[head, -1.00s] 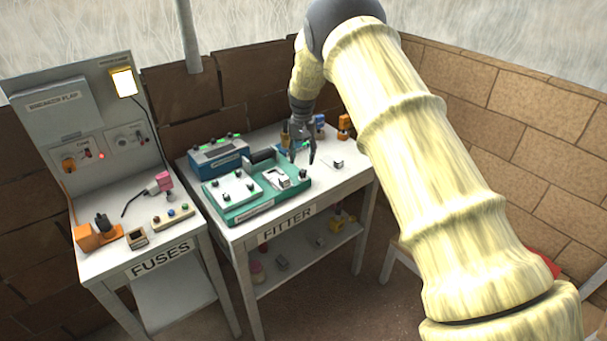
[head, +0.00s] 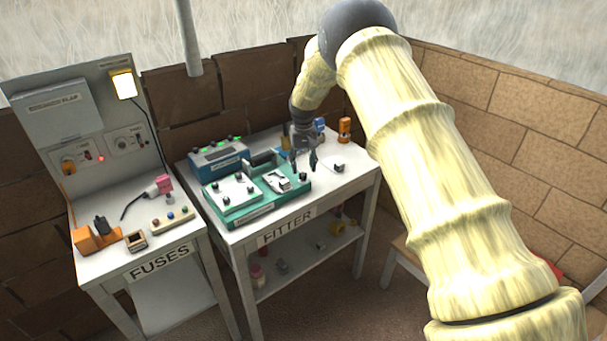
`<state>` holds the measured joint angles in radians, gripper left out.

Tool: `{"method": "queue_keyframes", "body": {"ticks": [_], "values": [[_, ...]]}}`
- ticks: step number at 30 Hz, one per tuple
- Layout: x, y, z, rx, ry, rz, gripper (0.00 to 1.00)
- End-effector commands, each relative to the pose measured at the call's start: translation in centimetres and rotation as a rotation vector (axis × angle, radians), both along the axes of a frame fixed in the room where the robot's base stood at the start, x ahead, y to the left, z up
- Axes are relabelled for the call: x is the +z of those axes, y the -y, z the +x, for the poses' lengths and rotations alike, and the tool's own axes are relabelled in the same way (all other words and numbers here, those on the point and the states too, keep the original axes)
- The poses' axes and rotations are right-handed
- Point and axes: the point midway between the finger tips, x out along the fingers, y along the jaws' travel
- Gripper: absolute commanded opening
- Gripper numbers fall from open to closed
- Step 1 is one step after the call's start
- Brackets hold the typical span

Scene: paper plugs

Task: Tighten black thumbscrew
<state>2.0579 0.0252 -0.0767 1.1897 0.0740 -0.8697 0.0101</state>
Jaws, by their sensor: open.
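Several small black knobs that look like thumbscrews stand on the green fixture (head: 240,218) on the FITTER table. One black knob (head: 303,177) is at the fixture's right end, and others, such as this black knob (head: 249,190), are on its white plate (head: 232,191). Which one is the task's thumbscrew, and how tight it sits, I cannot tell. My gripper (head: 304,166) points down over the right end of the fixture, fingers open and empty. Its tips appear close above the right-end knob; contact is not clear. A pale metal piece (head: 279,183) sits on the fixture left of the gripper.
A blue box (head: 218,160) with green lights stands behind the fixture. A small grey block (head: 338,167) lies right of my gripper. Orange (head: 344,129) and blue items stand at the back right. The FUSES table (head: 120,262) is to the left. My arm covers the right side.

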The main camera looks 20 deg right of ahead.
Motion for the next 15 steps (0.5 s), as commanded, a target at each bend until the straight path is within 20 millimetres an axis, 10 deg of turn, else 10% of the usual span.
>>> {"method": "queue_keyframes", "body": {"ticks": [15], "values": [[0.05, 0.05, -0.01, 0.576, 0.001, 0.002, 0.46]]}}
